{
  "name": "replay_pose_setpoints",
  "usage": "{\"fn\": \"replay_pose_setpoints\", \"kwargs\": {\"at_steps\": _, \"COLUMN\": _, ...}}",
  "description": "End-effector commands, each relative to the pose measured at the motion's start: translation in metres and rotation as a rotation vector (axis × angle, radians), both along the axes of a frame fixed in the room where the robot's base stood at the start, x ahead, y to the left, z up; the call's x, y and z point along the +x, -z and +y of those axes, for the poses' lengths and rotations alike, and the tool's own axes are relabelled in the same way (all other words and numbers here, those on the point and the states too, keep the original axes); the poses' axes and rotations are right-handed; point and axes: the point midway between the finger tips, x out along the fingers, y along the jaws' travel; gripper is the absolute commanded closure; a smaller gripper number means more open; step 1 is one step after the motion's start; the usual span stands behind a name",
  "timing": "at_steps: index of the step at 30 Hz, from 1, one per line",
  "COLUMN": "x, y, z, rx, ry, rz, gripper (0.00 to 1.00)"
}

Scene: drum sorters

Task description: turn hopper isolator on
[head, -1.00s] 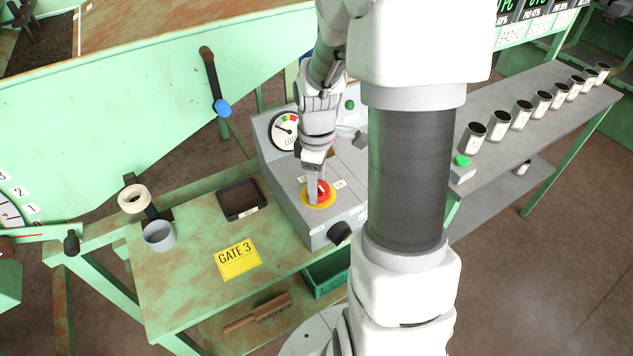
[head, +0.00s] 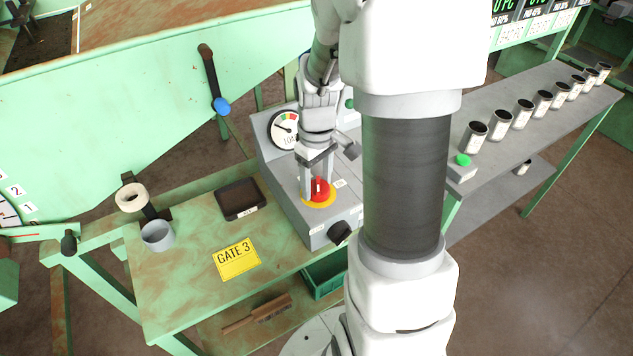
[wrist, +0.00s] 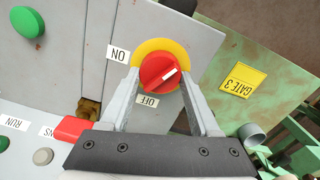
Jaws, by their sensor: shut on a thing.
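The hopper isolator is a red round knob (head: 319,188) on a yellow ring plate, on the sloping top of a grey control box (head: 285,190). My gripper (head: 318,182) reaches down onto the knob. In the wrist view my gripper (wrist: 159,80) has one finger on each side of the knob, shut on it. The fingers hide part of the yellow ring.
A load gauge (head: 284,130) and a black side knob (head: 340,232) are on the box. Left on the bench are a dark tray (head: 239,199), a grey cup (head: 158,235) and a yellow GATE 3 sign (head: 237,259). A green button (wrist: 28,22) shows in the wrist view.

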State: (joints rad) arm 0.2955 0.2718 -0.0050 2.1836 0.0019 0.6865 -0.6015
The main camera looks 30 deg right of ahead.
Motion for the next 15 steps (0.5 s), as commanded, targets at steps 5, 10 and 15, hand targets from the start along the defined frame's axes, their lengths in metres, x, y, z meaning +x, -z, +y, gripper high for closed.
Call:
{"fn": "replay_pose_setpoints", "kwargs": {"at_steps": 5, "x": 0.0007, "y": -0.0002, "z": -0.0003, "rx": 0.0, "ry": 0.169, "rz": -0.001, "gripper": 0.93}}
{"fn": "replay_pose_setpoints", "kwargs": {"at_steps": 10, "x": 0.0007, "y": -0.0005, "z": -0.0012, "rx": -0.001, "ry": 0.329, "rz": -0.001, "gripper": 0.93}}
{"fn": "replay_pose_setpoints", "kwargs": {"at_steps": 15, "x": 0.0006, "y": -0.0008, "z": -0.0018, "rx": 0.0, "ry": 0.491, "rz": -0.001, "gripper": 0.93}}
